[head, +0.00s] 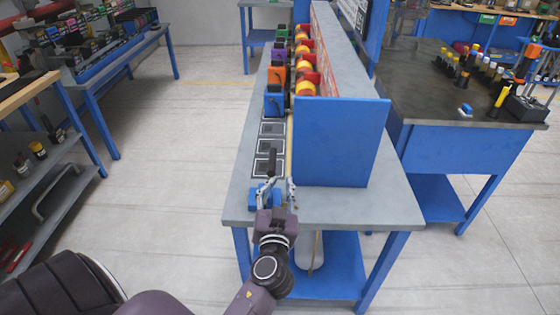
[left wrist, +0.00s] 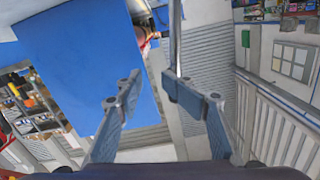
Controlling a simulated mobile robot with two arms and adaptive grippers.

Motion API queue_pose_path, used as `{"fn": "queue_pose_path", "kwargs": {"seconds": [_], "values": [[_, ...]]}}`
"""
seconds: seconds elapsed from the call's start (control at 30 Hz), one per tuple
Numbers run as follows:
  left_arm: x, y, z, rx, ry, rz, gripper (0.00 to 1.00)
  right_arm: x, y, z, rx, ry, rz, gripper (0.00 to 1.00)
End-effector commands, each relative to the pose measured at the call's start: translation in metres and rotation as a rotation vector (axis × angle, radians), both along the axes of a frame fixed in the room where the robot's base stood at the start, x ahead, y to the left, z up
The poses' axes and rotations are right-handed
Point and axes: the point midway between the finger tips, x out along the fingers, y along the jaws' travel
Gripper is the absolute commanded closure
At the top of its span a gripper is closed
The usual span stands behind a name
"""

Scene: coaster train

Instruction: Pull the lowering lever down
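The lever (head: 272,161) looks like a dark upright handle on a small blue base (head: 256,195) at the near left edge of the grey bench. My left gripper (head: 278,189) is open at the near end of the bench, beside the lever's base. In the left wrist view its fingers (left wrist: 151,84) are apart, with nothing visibly held. A dark upright bar (left wrist: 175,38), probably the lever, shows beyond the fingertip on the right. I cannot tell whether it touches. My right gripper is not in view.
A large blue panel (head: 340,142) stands just right of the gripper. Several colored train cars, including an orange one (head: 276,73), line the bench behind framed dark squares (head: 270,148). Other benches stand left and right.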

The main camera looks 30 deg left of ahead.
Motion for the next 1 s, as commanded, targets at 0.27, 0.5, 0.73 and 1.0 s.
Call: {"fn": "queue_pose_path", "kwargs": {"seconds": [0.27,0.5,0.73,1.0], "values": [[0.032,0.012,0.031,0.030,-0.042,-0.018,0.66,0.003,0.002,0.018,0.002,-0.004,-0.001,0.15],[0.061,0.031,0.025,0.025,-0.036,-0.016,0.66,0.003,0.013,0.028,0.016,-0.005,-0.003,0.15],[0.071,0.040,0.019,0.020,-0.029,-0.011,0.66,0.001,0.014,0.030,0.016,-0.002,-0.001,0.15],[0.071,0.039,0.016,0.017,-0.026,-0.011,0.67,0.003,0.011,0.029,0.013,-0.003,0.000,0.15]]}}
